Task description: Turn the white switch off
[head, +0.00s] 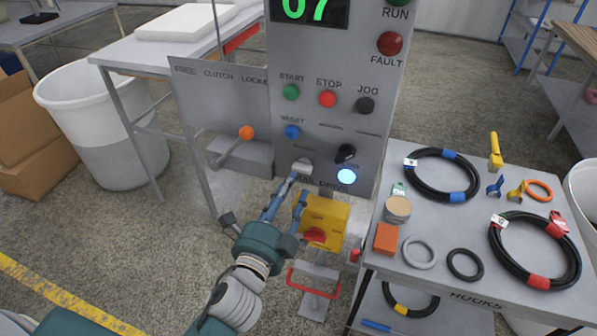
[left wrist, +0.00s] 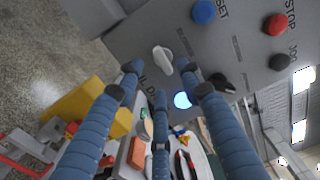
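The white switch (head: 302,164) sits low on the grey control panel (head: 310,110), below the blue RESET button. In the left wrist view the white switch (left wrist: 163,60) is a small lever, a little tilted, between and just beyond my fingertips. My left gripper (head: 291,178) reaches up to it from below. In the left wrist view its blue fingers (left wrist: 159,76) are spread apart with nothing between them. I cannot tell whether any finger touches the switch. In the head view the fingertips partly cover the switch's lower part. My right gripper is not in view.
A black knob (head: 345,153) and a lit lamp (head: 346,177) are right of the switch. A table with hoses (head: 440,175) is at right, an orange-knobbed lever (head: 246,132) at left.

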